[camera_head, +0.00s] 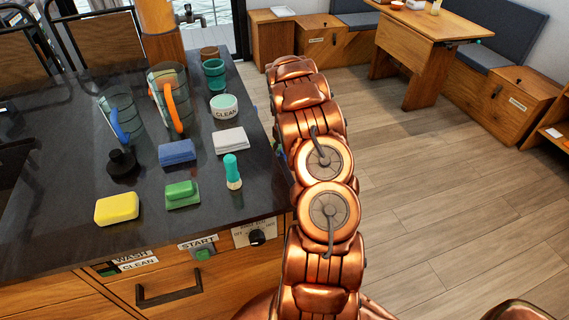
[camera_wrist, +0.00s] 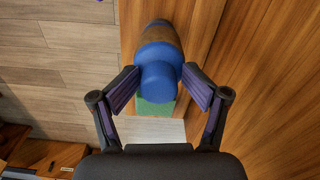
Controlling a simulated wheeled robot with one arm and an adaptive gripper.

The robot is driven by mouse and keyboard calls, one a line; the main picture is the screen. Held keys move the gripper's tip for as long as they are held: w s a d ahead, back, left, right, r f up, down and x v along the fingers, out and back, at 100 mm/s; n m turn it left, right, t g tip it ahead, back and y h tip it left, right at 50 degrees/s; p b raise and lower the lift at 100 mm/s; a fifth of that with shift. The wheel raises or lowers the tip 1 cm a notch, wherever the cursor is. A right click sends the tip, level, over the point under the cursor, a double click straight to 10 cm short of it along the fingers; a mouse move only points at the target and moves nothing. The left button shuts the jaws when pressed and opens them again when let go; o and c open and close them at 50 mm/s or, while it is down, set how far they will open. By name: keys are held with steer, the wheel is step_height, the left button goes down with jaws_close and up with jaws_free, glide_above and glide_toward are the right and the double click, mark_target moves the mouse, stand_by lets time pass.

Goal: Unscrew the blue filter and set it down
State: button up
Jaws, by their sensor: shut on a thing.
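In the wrist view the blue filter (camera_wrist: 160,58) is a rounded blue body with a smaller round blue end facing the camera. In the head view my copper arm covers the middle, and neither the filter nor my gripper shows there.
A green patch (camera_wrist: 156,107) and a pale plate (camera_wrist: 155,130) show beyond the filter, beside wood panelling. The dark counter (camera_head: 60,220) holds sponges, a brush, clear jugs and cups. Its front has a drawer handle (camera_head: 169,295) and a START label (camera_head: 198,242). Plank floor is open at right.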

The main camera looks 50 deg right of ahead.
steer(key=shift+s+f, duration=0.1)
steer(key=shift+f, duration=0.05)
steer(key=shift+n, duration=0.8)
steer(key=shift+b, duration=0.3)
steer(key=shift+n, duration=0.9)
steer(key=shift+n+b, duration=0.5)
steer(key=shift+n, duration=0.4)
steer(key=shift+n+b, duration=0.35)
steer(key=shift+n, duration=0.45)
steer(key=shift+c, duration=0.2)
